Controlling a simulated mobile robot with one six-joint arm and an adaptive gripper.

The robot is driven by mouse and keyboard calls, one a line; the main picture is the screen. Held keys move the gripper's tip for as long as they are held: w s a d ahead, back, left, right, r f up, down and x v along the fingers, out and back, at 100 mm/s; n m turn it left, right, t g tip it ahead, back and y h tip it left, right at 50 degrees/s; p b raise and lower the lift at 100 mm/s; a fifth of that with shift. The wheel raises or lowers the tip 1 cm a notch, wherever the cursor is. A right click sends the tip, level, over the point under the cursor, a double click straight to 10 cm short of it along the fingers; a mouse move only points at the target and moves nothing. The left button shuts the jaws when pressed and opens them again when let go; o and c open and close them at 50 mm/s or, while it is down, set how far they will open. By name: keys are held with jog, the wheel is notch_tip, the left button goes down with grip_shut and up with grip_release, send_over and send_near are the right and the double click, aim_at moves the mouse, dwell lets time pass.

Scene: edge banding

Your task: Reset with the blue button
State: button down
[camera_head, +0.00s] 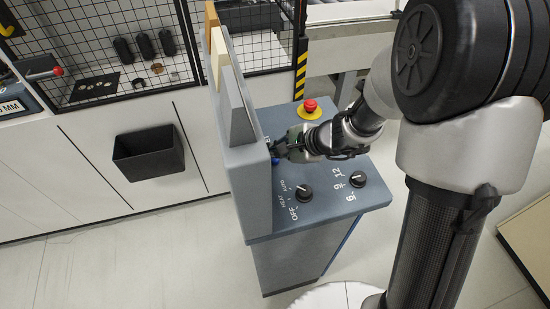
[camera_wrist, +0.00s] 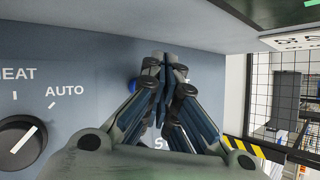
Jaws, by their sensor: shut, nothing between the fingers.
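The blue button (camera_wrist: 132,86) shows as a small blue edge on the grey control panel (camera_wrist: 85,65), mostly hidden behind my gripper in the wrist view. In the head view a bit of its blue (camera_head: 275,161) shows just below the fingertips. My gripper (camera_head: 279,150) is shut and empty. It also fills the middle of the wrist view (camera_wrist: 168,66), with its fingertips together over the panel, close to the button. I cannot tell whether the fingertips touch the button.
A heat selector knob (camera_head: 304,193) and a second knob (camera_head: 357,179) sit on the panel. A red emergency stop (camera_head: 310,105) on a yellow base stands behind my gripper. An upright grey plate (camera_head: 245,180) borders the panel's left side. A black bin (camera_head: 150,155) hangs further left.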

aim_at(274, 162)
jog(key=shift+f+b, duration=0.4)
jog(key=shift+b, duration=0.05)
jog(key=shift+f+b, duration=0.45)
jog(key=shift+b, duration=0.15)
dwell(0.6)
dwell(0.4)
jog(key=shift+r+p, duration=0.65)
jog(key=shift+r, duration=0.25)
jog(key=shift+r+p, duration=1.9)
jog(key=shift+r, duration=0.65)
